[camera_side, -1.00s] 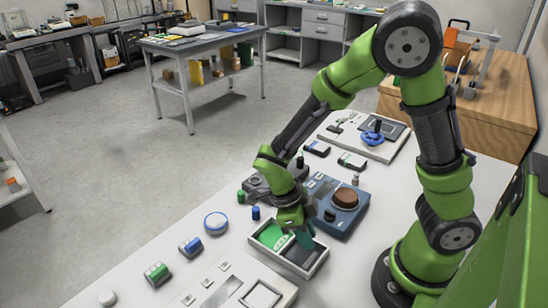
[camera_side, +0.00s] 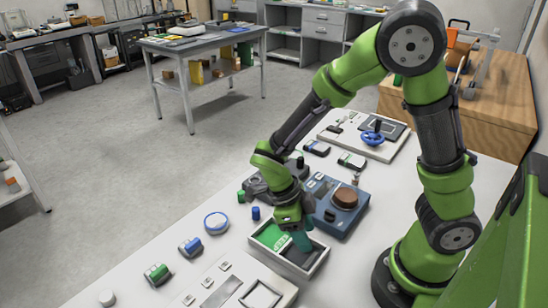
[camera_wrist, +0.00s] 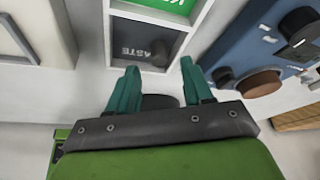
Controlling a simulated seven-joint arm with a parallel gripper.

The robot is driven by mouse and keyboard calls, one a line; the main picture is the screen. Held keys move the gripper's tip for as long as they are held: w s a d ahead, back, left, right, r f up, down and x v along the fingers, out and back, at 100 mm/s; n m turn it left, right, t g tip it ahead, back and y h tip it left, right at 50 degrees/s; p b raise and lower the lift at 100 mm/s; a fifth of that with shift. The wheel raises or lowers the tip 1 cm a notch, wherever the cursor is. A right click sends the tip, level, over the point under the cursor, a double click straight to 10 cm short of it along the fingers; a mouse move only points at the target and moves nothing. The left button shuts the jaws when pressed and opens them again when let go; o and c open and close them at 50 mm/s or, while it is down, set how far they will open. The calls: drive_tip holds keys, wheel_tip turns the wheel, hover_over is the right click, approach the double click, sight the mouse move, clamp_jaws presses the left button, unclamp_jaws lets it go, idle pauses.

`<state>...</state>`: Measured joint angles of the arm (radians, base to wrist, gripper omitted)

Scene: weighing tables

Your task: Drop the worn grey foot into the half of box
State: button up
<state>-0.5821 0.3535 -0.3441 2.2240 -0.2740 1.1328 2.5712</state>
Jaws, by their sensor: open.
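The open box (camera_side: 264,257) has a green half (camera_side: 271,236) and a dark grey half (camera_side: 296,257). In the wrist view the grey half (camera_wrist: 135,42) bears lettering that ends in "ASTE". A small dark round piece (camera_wrist: 160,52), which looks like the grey foot, lies inside that half near its right wall. My gripper (camera_wrist: 159,66) is open, its teal fingers spread apart over the box's near end. A second dark rounded shape (camera_wrist: 159,101) shows between the fingers near the palm; I cannot tell what it is. In the side view my gripper (camera_side: 302,240) covers part of the box.
A blue instrument with a brown disc (camera_side: 346,198) stands close to the box's right. A pale panel (camera_side: 235,287) lies to the front left. Small green and blue blocks (camera_side: 190,247) and a round white-and-blue dish (camera_side: 216,222) are on the table's left side.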

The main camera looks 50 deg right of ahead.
drive_tip(key=v, duration=1.5)
drive_tip(key=shift+r, duration=0.25)
drive_tip(key=shift+w, duration=0.1)
drive_tip(key=s+d+r+n+t+y, duration=0.2)
drive_tip(key=n+t, duration=0.3)
drive_tip(key=n, duration=0.8)
drive_tip(key=s+d+r+n+t+y, duration=0.2)
drive_tip(key=s+r+n+t, duration=0.2)
drive_tip(key=n, duration=0.9)
drive_tip(key=shift+d+n+t, duration=0.25)
drive_tip(key=shift+n+t, duration=0.05)
drive_tip(key=shift+t, duration=0.8)
